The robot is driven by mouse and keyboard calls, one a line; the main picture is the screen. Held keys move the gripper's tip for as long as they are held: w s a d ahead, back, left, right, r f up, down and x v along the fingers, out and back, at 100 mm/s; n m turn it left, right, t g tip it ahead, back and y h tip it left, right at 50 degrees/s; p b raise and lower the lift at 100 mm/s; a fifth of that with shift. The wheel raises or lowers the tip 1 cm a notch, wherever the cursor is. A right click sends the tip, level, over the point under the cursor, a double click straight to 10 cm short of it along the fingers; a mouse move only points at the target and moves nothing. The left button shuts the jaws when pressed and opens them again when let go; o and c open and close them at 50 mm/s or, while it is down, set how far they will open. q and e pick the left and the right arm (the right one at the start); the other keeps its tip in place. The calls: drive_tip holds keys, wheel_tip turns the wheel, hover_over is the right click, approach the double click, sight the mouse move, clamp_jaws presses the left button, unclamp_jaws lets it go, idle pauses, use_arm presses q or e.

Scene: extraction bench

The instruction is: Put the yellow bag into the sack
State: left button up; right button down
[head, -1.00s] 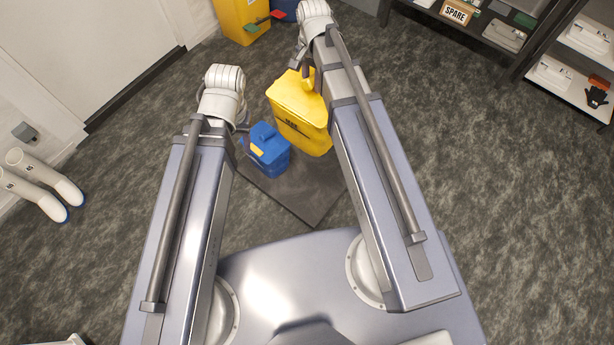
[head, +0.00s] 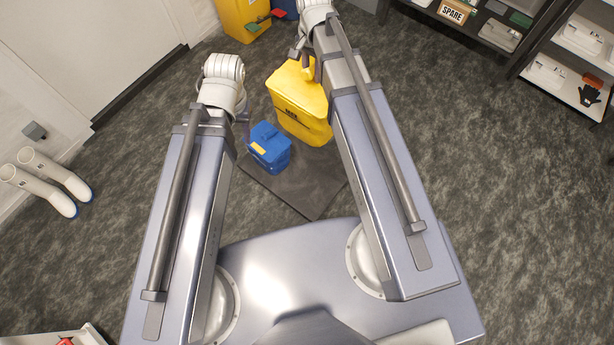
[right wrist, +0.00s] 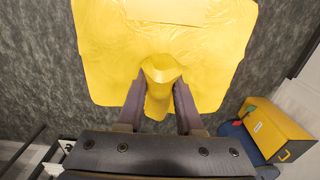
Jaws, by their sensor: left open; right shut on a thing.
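The yellow bag (head: 298,103) is a boxy bag with dark print, beside the blue bag in the head view. It also fills the upper part of the right wrist view (right wrist: 110,50). My right gripper (head: 308,68) is shut on a folded yellow piece at its top, between the two fingers in the right wrist view (right wrist: 160,95). My left gripper (head: 245,128) is open by the left side of the blue bag (head: 268,147); its fingers are mostly hidden by the wrist. I cannot make out a sack for certain.
A dark mat (head: 310,185) lies on the floor below the bags. A yellow bin (head: 243,20) stands at the top. Shelves (head: 505,30) line the upper right, white boots (head: 50,180) lie left, and a white tray (head: 90,336) is at bottom left. Floor to the right is clear.

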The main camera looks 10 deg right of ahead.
wheel_tip(320, 180, up, 17)
drive_tip(key=p, duration=1.6)
